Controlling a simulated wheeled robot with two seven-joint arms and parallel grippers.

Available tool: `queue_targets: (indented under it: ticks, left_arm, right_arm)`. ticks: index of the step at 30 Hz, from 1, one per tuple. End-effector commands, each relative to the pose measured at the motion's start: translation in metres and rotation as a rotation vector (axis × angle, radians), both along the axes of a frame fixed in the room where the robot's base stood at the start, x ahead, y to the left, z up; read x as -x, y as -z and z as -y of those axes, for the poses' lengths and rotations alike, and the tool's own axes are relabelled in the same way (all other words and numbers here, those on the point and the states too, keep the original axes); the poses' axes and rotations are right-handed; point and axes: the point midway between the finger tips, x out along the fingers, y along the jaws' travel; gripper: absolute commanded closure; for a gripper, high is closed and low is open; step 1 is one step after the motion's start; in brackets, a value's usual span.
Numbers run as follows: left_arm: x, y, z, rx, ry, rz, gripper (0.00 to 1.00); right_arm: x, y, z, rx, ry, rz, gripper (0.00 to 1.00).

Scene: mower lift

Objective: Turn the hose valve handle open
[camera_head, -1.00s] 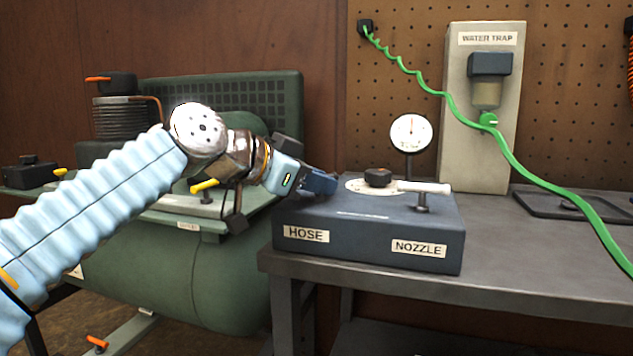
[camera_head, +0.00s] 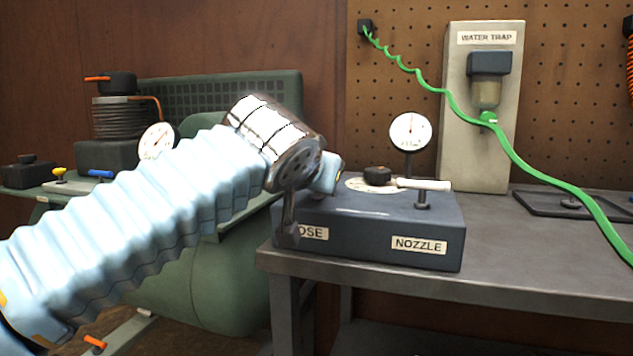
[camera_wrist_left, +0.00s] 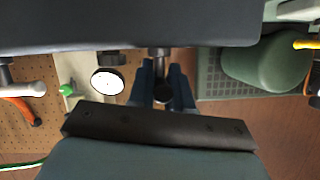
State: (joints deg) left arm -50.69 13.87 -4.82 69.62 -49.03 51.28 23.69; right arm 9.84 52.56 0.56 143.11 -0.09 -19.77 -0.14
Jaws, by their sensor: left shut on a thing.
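The dark blue valve box (camera_head: 352,222) stands at the left end of the bench, with HOSE and NOZZLE labels on its front. My left wrist covers its left side and part of the HOSE label (camera_head: 312,233). In the left wrist view, my left gripper (camera_wrist_left: 162,92) is shut around the end of a short stem (camera_wrist_left: 158,66) beside the box. The hose valve handle itself is mostly hidden between the fingers, so its angle is unclear. The white nozzle handle (camera_head: 424,184) stands free on the right of the box. My right gripper is not in view.
A pressure gauge (camera_head: 410,131) and a dark knob (camera_head: 377,175) are at the box. The water trap (camera_head: 487,110) stands behind, with a green hose (camera_head: 545,177) crossing the right side. A green compressor (camera_head: 235,275) is left of the bench (camera_head: 495,240).

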Motion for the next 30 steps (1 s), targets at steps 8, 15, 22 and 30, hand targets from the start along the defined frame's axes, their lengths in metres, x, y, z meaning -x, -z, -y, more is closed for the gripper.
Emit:
queue_targets:
  ticks: [8,15,22,30]
  left_arm:
    - [0.0001,0.0008,0.0016,-0.001,-0.015,-0.002,1.0]
    - [0.0002,0.001,0.0017,-0.001,-0.014,-0.003,0.79]
    - [0.0,0.0008,0.001,-0.001,-0.015,-0.002,0.59]
    - [0.0053,-0.002,-0.0008,0.0,-0.015,-0.001,0.59]
  right_arm:
    - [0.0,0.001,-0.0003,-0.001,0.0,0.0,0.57]
    - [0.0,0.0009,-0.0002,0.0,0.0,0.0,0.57]
    - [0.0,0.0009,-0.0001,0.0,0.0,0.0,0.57]
    - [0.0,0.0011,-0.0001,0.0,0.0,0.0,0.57]
